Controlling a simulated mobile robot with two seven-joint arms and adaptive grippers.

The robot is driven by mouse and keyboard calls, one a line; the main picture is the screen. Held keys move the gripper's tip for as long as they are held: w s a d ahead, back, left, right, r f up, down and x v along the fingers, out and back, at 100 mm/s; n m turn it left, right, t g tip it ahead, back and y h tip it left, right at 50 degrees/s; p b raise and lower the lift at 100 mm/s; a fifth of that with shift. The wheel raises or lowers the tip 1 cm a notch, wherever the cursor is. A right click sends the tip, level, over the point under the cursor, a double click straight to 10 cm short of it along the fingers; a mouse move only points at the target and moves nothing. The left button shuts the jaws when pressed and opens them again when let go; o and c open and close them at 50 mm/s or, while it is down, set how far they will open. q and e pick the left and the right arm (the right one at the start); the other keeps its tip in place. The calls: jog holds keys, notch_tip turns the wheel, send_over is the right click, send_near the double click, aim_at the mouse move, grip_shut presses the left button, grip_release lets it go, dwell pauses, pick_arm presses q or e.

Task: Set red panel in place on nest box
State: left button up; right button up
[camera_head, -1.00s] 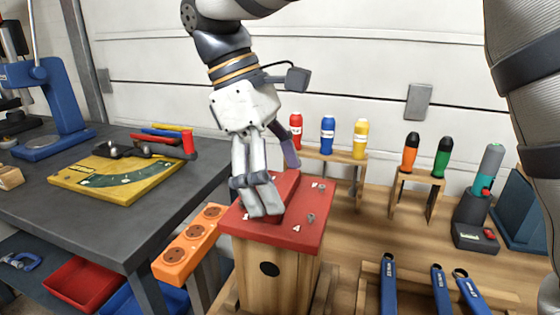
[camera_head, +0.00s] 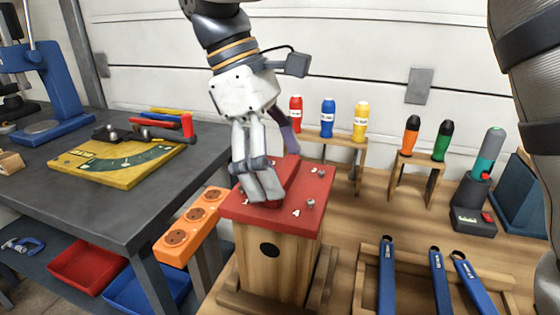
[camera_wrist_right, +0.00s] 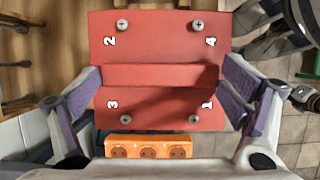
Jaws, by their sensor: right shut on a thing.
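The red panel (camera_head: 310,190) lies on top of the wooden nest box (camera_head: 282,268), covering its top, with its edges a little past the walls. In the right wrist view the panel (camera_wrist_right: 160,40) has a raised bar across its middle, screws near its corners and white numbers 1 to 4. My right gripper (camera_head: 262,188) is over the panel, shut on its raised bar. In the right wrist view its purple-padded fingers (camera_wrist_right: 160,85) are at the two ends of the bar. The box front has a round dark hole. My left gripper is not in view.
An orange socket strip (camera_head: 190,225) stands left of the box, beside the dark table (camera_head: 120,205). Bottles stand on a small wooden rack (camera_head: 340,139) behind it. A rack with blue-handled tools (camera_head: 387,280) is at the right. The bench between them is partly clear.

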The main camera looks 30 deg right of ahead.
jog(key=shift+f, duration=0.25)
dwell(0.5)
jog(key=o, duration=1.1)
jog(key=shift+r, duration=3.5)
